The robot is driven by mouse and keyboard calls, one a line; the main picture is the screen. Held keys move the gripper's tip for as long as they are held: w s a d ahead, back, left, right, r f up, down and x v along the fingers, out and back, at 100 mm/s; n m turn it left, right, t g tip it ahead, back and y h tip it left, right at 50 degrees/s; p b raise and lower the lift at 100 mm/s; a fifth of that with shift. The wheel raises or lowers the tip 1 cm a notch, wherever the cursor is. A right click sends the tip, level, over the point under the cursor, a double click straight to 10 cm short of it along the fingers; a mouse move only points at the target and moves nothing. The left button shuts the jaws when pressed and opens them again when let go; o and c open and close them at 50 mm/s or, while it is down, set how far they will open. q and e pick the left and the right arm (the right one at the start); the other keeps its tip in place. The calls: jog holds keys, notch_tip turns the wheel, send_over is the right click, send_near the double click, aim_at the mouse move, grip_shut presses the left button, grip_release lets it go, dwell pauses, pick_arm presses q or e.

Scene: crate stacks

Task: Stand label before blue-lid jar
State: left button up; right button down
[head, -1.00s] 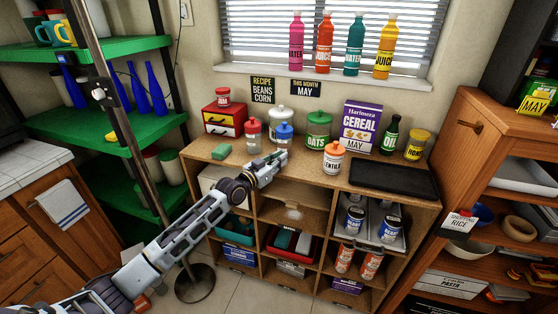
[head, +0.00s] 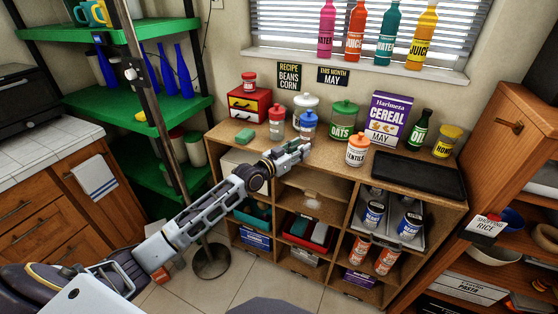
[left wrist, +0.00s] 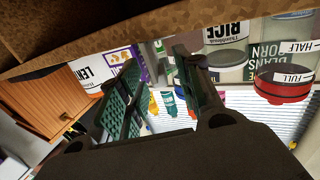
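The blue-lid jar (head: 309,128) stands on the wooden shelf unit's top, right of a red-lid jar (head: 277,127). My left gripper (head: 297,153) is in front of the blue-lid jar, near the front edge of the top. The left wrist view shows its two green-padded fingers (left wrist: 154,62) apart, with nothing clearly held between them. A red-lid jar marked FULL (left wrist: 283,88) and a RICE marking (left wrist: 226,31) show to their right. I cannot make out a loose label for certain. My right gripper is not in view.
A white-lid jar (head: 305,102), the green-lid OATS jar (head: 343,123) and orange-lid lentil jar (head: 358,152) stand close by. A green sponge (head: 245,135) lies left. A black tray (head: 420,175) lies right. Cubbies below hold cans and bins.

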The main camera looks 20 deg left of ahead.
pick_arm(q)
jog(key=v, duration=1)
jog(key=shift+s+p, duration=0.3)
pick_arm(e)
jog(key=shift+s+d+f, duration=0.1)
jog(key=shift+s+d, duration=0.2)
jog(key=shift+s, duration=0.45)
pick_arm(q)
jog(key=shift+a, duration=0.15)
